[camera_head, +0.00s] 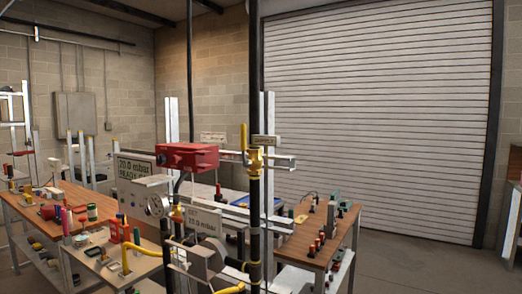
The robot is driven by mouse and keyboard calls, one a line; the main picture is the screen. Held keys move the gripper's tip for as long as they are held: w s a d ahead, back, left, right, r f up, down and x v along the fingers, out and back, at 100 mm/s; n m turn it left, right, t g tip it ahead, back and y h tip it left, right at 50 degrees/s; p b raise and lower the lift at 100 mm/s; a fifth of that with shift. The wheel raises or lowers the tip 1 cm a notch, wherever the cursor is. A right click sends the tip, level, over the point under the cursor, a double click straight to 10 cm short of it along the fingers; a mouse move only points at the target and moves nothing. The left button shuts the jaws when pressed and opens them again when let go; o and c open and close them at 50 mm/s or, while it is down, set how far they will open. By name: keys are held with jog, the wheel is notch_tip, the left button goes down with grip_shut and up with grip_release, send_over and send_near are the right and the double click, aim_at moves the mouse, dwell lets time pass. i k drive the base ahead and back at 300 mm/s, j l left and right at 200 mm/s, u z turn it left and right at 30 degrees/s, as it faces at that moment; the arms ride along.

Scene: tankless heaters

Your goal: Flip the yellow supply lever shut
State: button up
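The yellow supply lever (243,138) stands upright, roughly in line with the black vertical pipe (255,215). It sits on a brass valve body (256,160) fitted on that pipe, near the middle of the view. A small label plate (264,141) is just right of the lever; its text is too small to read. I cannot make out my gripper in this view, and nothing is seen touching the lever.
A red box (187,156) and a display reading 20.0 mbar (135,168) are left of the valve. Cluttered wooden benches (50,205) stand behind. Yellow hose (142,249) runs low at front. Open floor (425,265) lies right, before a roller door (380,110).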

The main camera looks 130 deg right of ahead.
aim_at(246, 163)
jog(key=z, duration=4.55)
